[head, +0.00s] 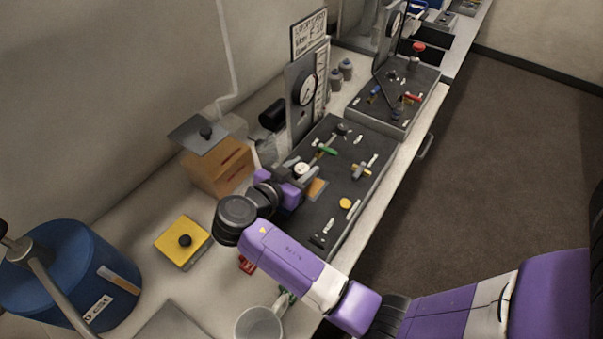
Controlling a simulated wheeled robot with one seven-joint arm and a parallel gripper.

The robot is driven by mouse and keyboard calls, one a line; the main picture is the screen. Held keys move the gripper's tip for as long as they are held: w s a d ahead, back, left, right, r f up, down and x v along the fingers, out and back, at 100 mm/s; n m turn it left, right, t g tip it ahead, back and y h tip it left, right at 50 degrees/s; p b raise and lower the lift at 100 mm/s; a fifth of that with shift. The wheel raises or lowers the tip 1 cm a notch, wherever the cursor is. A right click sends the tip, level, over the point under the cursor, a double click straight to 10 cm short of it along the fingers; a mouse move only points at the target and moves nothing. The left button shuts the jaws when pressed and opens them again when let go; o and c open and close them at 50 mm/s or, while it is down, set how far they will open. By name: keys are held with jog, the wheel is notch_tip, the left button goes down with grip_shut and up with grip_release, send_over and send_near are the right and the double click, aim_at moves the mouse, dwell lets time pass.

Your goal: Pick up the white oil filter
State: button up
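A small white round-topped thing (302,169), which may be the white oil filter, shows at the left part of the near dark tray, right by my gripper. My gripper (310,180) is low over this tray at the end of my purple arm. The fingers are small and partly hidden by the wrist. I cannot tell whether they are around the white thing or beside it, or whether they touch it.
The dark tray (338,222) holds small fittings, a green-handled valve (327,150) and a yellow disc (345,203). A gauge panel (306,90) stands behind it. A cardboard box (218,168), yellow block (183,241), blue drum (68,275) and mug (258,324) stand nearby.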

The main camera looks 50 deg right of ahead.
jog(key=shift+x, duration=1.3)
grip_shut()
jog(key=shift+r, duration=0.15)
